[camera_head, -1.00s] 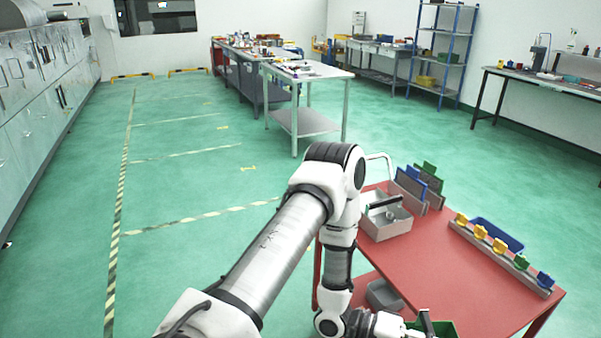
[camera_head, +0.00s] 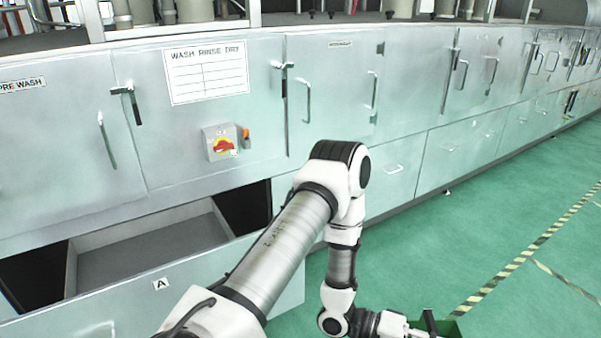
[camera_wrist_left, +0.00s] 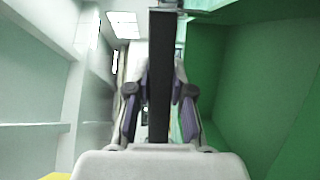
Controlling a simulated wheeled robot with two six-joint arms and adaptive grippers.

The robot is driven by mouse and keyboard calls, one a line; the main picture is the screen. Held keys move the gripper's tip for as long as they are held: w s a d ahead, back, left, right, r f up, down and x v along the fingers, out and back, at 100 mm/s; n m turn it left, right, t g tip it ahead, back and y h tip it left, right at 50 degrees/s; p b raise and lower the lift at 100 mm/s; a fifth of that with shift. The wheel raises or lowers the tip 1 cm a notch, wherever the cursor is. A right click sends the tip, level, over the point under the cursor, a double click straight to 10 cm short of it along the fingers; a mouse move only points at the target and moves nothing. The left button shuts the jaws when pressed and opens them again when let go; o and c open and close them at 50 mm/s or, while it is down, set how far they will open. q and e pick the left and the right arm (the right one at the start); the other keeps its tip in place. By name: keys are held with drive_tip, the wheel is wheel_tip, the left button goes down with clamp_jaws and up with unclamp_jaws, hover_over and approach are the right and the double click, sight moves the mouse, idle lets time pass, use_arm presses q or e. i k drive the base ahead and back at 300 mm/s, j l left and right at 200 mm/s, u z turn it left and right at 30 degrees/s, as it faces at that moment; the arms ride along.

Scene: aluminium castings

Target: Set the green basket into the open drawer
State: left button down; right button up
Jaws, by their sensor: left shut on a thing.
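The green basket (camera_head: 450,328) is at the bottom edge of the head view, mostly cut off. My left gripper (camera_head: 424,326) is beside it and shut on its dark handle. In the left wrist view the dark upright bar lies between the fingers of my left gripper (camera_wrist_left: 160,95), and the green basket wall (camera_wrist_left: 240,85) fills the right side. The open drawer (camera_head: 235,285), labelled A, is pulled out of the cabinet at lower left. Its grey inside looks empty. The basket is to the right of the drawer, apart from it. My right gripper is not in view.
A long grey cabinet row (camera_head: 420,110) with door handles runs across the view. Green floor (camera_head: 480,240) is clear at right, with a striped line.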

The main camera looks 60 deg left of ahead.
sight(162, 250)
drive_tip(key=j+u, duration=0.25)
drive_tip(key=u, duration=0.15)
drive_tip(key=i+j+u, duration=0.2)
drive_tip(key=u, duration=0.25)
drive_tip(key=i+j+u, duration=0.1)
drive_tip(key=u, duration=0.3)
drive_tip(key=i+j+u, duration=0.2)
drive_tip(key=u, duration=0.25)
drive_tip(key=i+j+u, duration=0.1)
drive_tip(key=u, duration=0.3)
drive_tip(key=i+u, duration=0.25)
drive_tip(key=u, duration=0.2)
drive_tip(key=i, duration=0.9)
